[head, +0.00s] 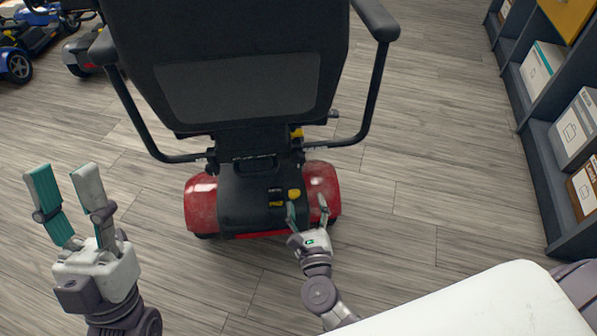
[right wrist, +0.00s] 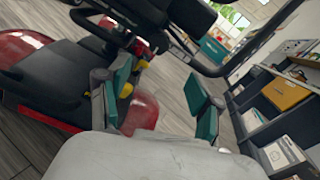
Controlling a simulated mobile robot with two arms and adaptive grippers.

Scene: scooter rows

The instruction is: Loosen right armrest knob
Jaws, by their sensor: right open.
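A mobility scooter with a black seat (head: 235,60) and red rear body (head: 322,185) stands ahead, seen from behind. Its right armrest (head: 375,18) sits on a bent black tube (head: 372,105) that runs down to a dark bracket (head: 298,157) under the seat. My right gripper (head: 307,203) is open and empty, behind the red rear body and below the bracket. In the right wrist view its fingers (right wrist: 160,78) are apart, with the scooter left and ahead. My left gripper (head: 62,176) is open and empty, left of the scooter.
A dark shelf unit (head: 535,150) with boxes (head: 575,130) runs along the right side. Other scooters (head: 30,40) stand at the upper left. A white rounded surface (head: 500,300) fills the lower right. Wooden floor (head: 430,180) is clear between scooter and shelf.

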